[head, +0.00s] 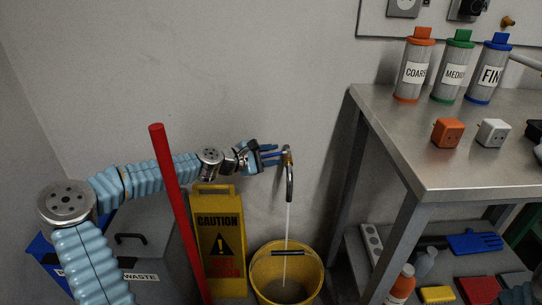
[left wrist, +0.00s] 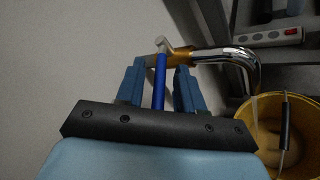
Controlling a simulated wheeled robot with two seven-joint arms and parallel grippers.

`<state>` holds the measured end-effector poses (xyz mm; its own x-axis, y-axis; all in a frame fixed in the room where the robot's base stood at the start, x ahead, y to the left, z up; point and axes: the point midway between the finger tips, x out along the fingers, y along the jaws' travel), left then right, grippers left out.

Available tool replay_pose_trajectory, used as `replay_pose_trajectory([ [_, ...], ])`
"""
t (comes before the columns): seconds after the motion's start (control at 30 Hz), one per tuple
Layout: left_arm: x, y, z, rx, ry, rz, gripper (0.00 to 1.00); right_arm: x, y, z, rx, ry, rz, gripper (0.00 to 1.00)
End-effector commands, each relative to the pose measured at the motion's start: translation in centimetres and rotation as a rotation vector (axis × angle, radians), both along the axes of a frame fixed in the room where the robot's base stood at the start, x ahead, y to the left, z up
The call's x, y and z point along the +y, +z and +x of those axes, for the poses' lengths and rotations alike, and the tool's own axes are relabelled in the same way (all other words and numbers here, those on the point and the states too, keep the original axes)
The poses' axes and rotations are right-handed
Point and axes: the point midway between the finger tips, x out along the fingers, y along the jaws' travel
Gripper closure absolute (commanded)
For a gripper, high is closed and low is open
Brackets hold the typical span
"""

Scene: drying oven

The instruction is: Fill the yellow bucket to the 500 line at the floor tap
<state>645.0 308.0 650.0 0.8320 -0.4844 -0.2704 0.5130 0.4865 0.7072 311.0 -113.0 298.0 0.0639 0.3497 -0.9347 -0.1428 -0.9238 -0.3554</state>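The yellow bucket (head: 313,268) stands on the floor beneath the wall tap (head: 290,182). A thin stream of water (head: 286,230) runs from the spout into it; the level and the 500 line cannot be read. In the left wrist view the tap (left wrist: 240,57) has a chrome spout and brass body, with a blue lever (left wrist: 160,82). My left gripper (head: 276,155) is at the tap. Its blue fingers (left wrist: 159,88) are apart on either side of the lever, with gaps visible. The bucket (left wrist: 252,118) shows at lower right there. My right gripper is out of view.
A red pole (head: 168,210) and a yellow caution sign (head: 219,240) stand left of the bucket. A grey waste bin (head: 145,250) is further left. A steel table (head: 400,150) on the right carries labelled canisters and small cubes; its lower shelf holds bottles.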

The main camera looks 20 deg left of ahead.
Motion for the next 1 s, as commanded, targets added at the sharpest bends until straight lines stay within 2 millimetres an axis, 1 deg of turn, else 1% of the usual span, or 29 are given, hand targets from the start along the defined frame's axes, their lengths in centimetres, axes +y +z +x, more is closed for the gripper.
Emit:
replay_pose_trajectory([
  [0.17, 0.4, 0.1, -0.4, 0.001, 0.002, 0.0, 0.63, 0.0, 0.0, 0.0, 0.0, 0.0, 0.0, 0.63],
  [0.27, 1.1, 0.4, -1.5, 0.002, 0.005, -0.001, 0.63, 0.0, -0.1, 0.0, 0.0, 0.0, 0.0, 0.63],
  [0.37, 2.2, 1.0, -3.3, 0.002, 0.007, 0.001, 0.63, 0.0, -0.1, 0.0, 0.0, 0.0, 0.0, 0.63],
  [0.5, 4.0, 2.0, -6.3, 0.002, 0.006, 0.001, 0.63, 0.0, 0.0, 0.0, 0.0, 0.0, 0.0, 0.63],
  [0.7, 5.8, 3.2, -9.8, 0.002, 0.003, 0.0, 0.63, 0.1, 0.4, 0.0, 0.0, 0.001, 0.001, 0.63],
  [0.83, 6.4, 3.6, -11.0, 0.001, 0.001, 0.001, 0.63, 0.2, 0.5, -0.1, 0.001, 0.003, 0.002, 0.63],
  [1.0, 6.7, 3.7, -11.5, 0.0, -0.001, 0.0, 0.63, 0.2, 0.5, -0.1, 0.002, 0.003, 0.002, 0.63],
])
